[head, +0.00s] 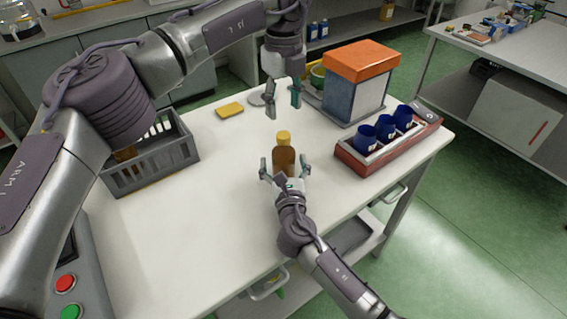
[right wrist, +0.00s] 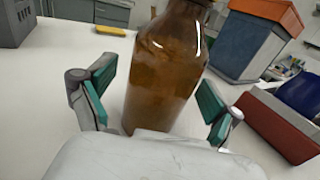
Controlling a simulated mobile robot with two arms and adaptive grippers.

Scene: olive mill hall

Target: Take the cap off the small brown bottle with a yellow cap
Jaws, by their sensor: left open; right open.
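The small brown bottle (head: 284,160) stands upright near the middle of the white table, with its yellow cap (head: 283,137) on top. In the right wrist view the brown bottle (right wrist: 167,70) fills the middle and its cap is out of frame. My right gripper (head: 285,168) is open, low at the near side of the bottle, with a finger on either side of it; contact cannot be told. My left gripper (head: 283,108) is open and empty, above and beyond the bottle's cap, pointing down.
A red tray (head: 371,167) with blue cups (head: 386,128) lies to the right. A grey box with an orange lid (head: 358,80) stands behind it. A grey crate (head: 160,170) holding something brown is at left. A yellow sponge (head: 230,110) lies at the back. The table's front left is clear.

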